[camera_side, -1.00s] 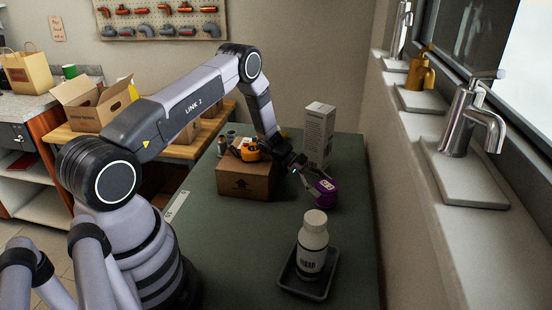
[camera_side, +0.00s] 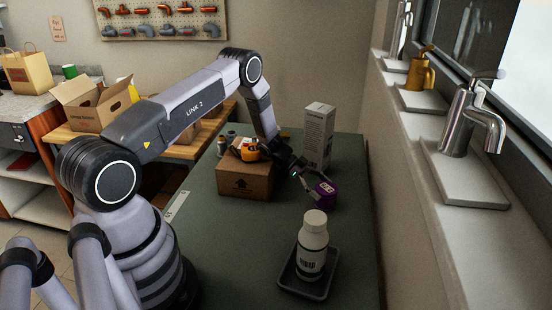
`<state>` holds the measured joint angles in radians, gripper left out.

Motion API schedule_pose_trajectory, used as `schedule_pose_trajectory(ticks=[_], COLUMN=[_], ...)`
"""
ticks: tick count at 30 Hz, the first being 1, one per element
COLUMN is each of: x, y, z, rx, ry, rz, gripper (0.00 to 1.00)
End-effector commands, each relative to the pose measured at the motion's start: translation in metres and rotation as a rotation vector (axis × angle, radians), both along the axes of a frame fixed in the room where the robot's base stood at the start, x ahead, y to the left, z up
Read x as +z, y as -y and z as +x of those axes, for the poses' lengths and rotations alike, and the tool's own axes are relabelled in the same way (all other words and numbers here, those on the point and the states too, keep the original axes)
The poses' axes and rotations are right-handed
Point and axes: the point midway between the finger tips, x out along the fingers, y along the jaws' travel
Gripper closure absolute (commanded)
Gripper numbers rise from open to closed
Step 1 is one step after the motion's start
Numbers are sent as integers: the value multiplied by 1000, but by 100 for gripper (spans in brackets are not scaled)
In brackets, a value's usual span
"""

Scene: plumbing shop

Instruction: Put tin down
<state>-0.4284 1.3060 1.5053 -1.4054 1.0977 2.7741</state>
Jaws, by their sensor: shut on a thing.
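The purple tin (camera_side: 326,193) is at the right-middle of the green table, in front of the tall white box. My gripper (camera_side: 313,189) reaches it from the upper left and is shut on it. The tin looks nearly upright, at or very close to the table surface; I cannot tell whether it touches. The fingers are small and dark in this view, and the far one is partly hidden by the tin.
A white bottle (camera_side: 312,247) stands on a dark tray (camera_side: 293,278) in front of the tin. A tall white box (camera_side: 318,136) stands behind it. Table (camera_side: 245,235) is clear left of the tray.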

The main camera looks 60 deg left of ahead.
Motion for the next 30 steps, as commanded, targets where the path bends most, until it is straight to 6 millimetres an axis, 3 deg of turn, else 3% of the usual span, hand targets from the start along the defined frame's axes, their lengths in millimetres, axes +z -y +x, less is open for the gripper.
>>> schedule_pose_trajectory(ticks=[8,9,16,30], x=[-9,-10,-10,-2], y=[0,0,0,0], z=[-3,-3,-4,-4], rx=[2,3,5,4], ry=[-9,-10,-13,-11], rz=[-5,-6,-7,-6], gripper=[71,30,0,0])
